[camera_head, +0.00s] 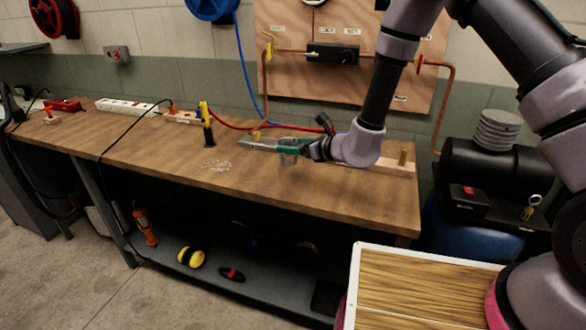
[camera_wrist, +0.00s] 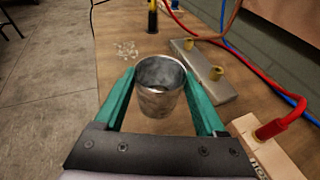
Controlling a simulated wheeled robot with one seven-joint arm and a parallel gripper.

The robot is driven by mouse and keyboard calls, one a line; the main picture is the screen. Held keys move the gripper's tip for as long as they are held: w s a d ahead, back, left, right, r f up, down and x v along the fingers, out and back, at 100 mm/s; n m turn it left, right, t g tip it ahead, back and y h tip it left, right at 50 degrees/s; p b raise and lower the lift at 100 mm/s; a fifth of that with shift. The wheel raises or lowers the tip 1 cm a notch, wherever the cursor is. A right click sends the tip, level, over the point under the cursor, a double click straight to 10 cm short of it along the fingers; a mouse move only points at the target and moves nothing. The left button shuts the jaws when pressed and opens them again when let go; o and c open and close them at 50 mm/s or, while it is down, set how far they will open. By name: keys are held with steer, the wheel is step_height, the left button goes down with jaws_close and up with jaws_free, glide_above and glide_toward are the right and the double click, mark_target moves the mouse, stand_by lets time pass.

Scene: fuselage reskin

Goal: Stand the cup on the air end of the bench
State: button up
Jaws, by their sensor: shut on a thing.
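My gripper (camera_wrist: 160,92) has its green fingers on both sides of a grey metal cup (camera_wrist: 158,88), shut on it. The cup is upright with its open mouth showing, and looks empty. In the head view my gripper (camera_head: 292,148) is over the right half of the wooden bench (camera_head: 150,150). The cup there is small and mostly blurred below the fingers, and its height above the bench is hard to tell. The bench's right end lies near a black compressor (camera_head: 485,170); its left end has a white power strip (camera_head: 125,106).
A metal plate with brass pegs (camera_wrist: 205,80) lies beside the cup. A wooden block with a red hose fitting (camera_wrist: 275,135) is close on the right. Small pale bits (camera_head: 215,165) and a yellow-black tool (camera_head: 207,125) are to the left. The front right bench top is clear.

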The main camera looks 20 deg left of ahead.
mark_target(293, 162)
steer(key=shift+f, duration=3.3)
steer(key=shift+f, duration=0.15)
steer(key=o, duration=1.5)
